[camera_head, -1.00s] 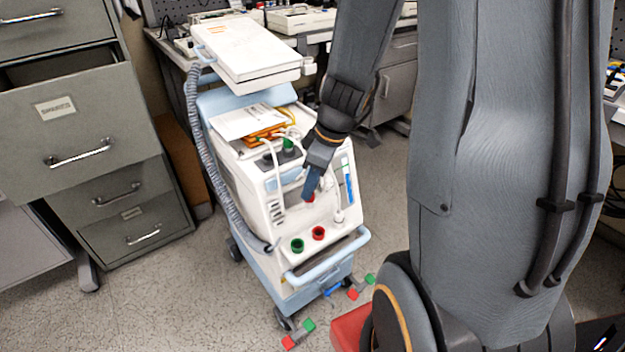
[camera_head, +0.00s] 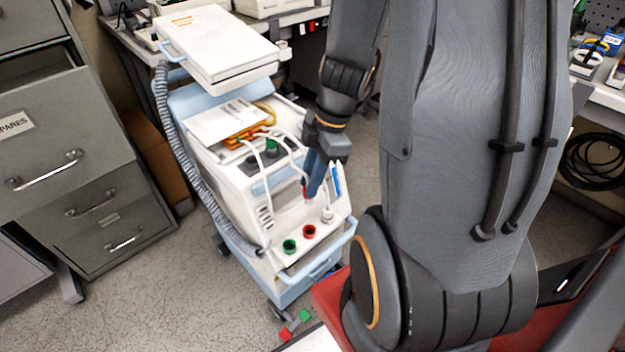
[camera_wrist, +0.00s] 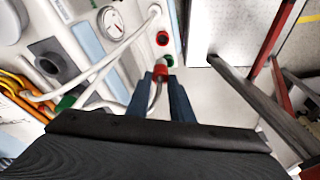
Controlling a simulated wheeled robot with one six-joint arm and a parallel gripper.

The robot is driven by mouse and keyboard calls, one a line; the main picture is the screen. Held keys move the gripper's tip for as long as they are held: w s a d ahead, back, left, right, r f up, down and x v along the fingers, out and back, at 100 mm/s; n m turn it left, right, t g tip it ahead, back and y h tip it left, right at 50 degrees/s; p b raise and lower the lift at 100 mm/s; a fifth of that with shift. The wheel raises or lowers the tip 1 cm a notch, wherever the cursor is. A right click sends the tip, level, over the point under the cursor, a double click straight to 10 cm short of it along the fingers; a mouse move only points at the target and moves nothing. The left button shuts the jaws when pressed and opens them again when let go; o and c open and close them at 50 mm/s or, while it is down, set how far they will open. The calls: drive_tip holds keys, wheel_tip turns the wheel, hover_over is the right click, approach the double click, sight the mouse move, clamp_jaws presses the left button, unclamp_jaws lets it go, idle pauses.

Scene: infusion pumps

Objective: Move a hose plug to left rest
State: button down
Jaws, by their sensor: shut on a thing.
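The white pump unit (camera_head: 240,190) stands on a light-blue cart. My gripper (camera_head: 310,192) is over its front panel, its dark blue fingers pointing down. In the wrist view my gripper (camera_wrist: 172,85) is shut on a red hose plug (camera_wrist: 160,72), with a hose trailing back from it. The red-ringed socket (camera_wrist: 163,38) is just beyond the plug, apart from it in the picture. In the head view a green socket (camera_head: 289,246) and a red socket (camera_head: 309,231) sit low on the front. Dark holders, one with a green part (camera_head: 271,145), are on the unit's top.
A corrugated grey hose (camera_head: 178,150) hangs along the cart's left side. White tubes cross the panel near the gripper, beside a dial (camera_wrist: 111,20). A grey cabinet (camera_head: 70,130) stands left. Red and green pieces (camera_head: 295,325) lie on the floor in front.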

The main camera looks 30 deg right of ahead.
wheel_tip(320, 180, up, 15)
drive_tip(key=p, duration=1.5)
drive_tip(key=w+a+f+p, duration=0.1)
drive_tip(key=w+a, duration=0.3)
drive_tip(key=w, duration=0.3)
drive_tip(key=w+a+p, duration=0.1)
drive_tip(key=w+a, duration=0.3)
drive_tip(key=w, duration=0.3)
drive_tip(key=f+b, duration=0.2)
drive_tip(key=f, duration=0.1)
drive_tip(key=f+b, duration=0.2)
drive_tip(key=shift+s+d+f, duration=0.1)
drive_tip(key=shift+s+d, duration=0.05)
drive_tip(key=shift+s, duration=0.1)
drive_tip(key=shift+f+b, duration=1.6)
drive_tip(key=shift+b, duration=0.25)
drive_tip(key=c, duration=1.5)
unclamp_jaws()
drive_tip(key=shift+r, duration=0.15)
